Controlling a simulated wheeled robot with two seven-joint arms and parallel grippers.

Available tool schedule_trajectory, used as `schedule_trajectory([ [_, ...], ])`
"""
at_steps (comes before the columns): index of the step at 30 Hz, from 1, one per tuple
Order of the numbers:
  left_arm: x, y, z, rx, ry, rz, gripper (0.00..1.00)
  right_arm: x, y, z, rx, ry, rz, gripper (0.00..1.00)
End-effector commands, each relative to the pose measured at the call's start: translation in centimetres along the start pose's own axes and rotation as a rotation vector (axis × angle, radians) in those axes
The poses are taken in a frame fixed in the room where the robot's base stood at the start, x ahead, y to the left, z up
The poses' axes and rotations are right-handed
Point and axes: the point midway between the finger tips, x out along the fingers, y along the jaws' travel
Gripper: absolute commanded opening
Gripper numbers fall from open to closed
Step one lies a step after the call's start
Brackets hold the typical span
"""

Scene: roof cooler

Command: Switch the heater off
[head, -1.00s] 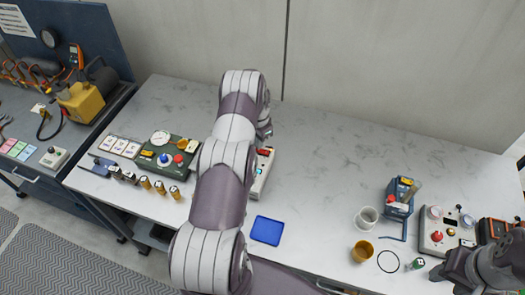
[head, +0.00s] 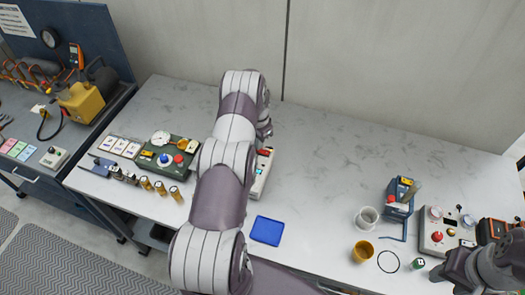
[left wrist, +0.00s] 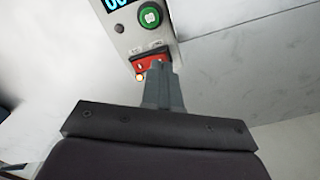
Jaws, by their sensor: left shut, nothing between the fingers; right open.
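A pale control box stands on the bench, partly hidden behind my left arm in the head view (head: 262,180). My right gripper (head: 437,273) is open at the lower right of the head view.
A blue tray (head: 267,231) lies in front of the box. A green panel (head: 168,160) with knobs and several small cylinders stand to the left. A white cup (head: 367,217), an amber cup (head: 362,250), a blue device (head: 398,205) and another panel (head: 436,238) stand to the right.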

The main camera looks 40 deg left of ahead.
Motion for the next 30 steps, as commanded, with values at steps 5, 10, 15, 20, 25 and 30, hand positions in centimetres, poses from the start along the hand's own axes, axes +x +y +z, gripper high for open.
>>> schedule_trajectory([
  [5,0.00,0.00,0.00,0.000,0.000,0.000,0.00,0.00,0.00,0.00,0.000,0.000,0.000,0.43],
  [10,0.00,0.00,0.00,0.000,0.000,0.000,0.00,0.00,0.00,0.00,0.000,0.000,0.000,0.43],
  [15,0.08,0.00,0.00,0.000,0.000,0.000,0.00,0.08,0.00,0.01,0.000,0.000,0.000,0.43],
  [20,0.34,0.00,0.00,0.000,0.000,0.000,0.00,0.33,0.00,0.04,0.000,0.000,0.000,0.43],
  [25,0.59,0.00,-0.01,0.000,0.000,0.000,0.00,0.58,0.00,0.07,0.000,0.000,0.000,0.43],
  [30,0.84,-0.01,-0.01,0.000,0.000,0.000,0.00,0.83,0.00,0.10,0.000,0.000,0.000,0.43],
])
